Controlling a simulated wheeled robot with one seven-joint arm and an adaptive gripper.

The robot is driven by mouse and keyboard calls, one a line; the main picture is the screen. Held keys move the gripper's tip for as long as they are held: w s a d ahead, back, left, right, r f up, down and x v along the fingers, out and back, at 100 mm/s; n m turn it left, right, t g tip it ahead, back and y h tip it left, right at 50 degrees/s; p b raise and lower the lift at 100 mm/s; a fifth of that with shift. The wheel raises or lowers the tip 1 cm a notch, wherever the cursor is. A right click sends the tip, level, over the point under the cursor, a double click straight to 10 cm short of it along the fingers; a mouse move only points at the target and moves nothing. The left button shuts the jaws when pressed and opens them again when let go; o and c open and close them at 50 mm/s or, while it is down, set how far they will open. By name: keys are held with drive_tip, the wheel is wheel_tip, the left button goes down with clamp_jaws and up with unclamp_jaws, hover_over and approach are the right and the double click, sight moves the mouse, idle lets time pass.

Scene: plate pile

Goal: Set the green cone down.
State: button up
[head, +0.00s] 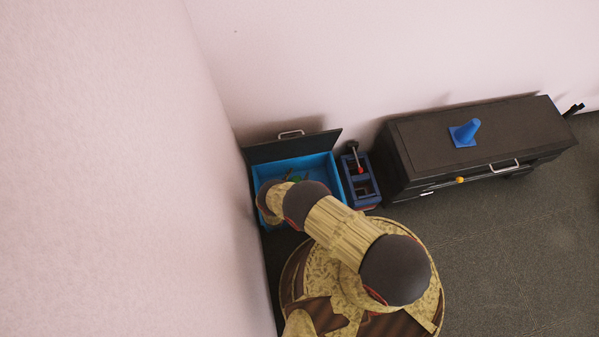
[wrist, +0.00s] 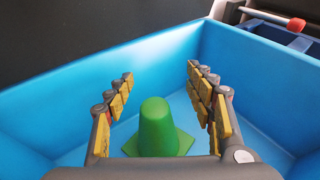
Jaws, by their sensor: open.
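The green cone (wrist: 158,128) stands upright on its square base on the floor of a blue-lined box (wrist: 262,92), in the wrist view. My gripper (wrist: 160,75) is open, with its yellow-padded fingers on either side of the cone. Gaps show between the cone and both fingers. The near part of the cone's base is hidden by my gripper. In the head view, a bit of green (head: 293,177) shows inside the box (head: 334,182), and my arm hides most of the rest.
The box's dark lid (head: 305,147) stands open at the back, close to the wall. A blue holder (head: 362,192) with a red-tipped tool stands right of the box. A dark cabinet (head: 405,150) carries a blue cone (head: 465,133). Floor at the right is clear.

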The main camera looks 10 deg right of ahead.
drive_tip(key=p+v, duration=0.1)
drive_tip(key=v, duration=0.3)
drive_tip(key=shift+s+a+r, duration=0.15)
drive_tip(key=shift+s+a, duration=0.05)
drive_tip(key=shift+s, duration=0.05)
idle(0.3)
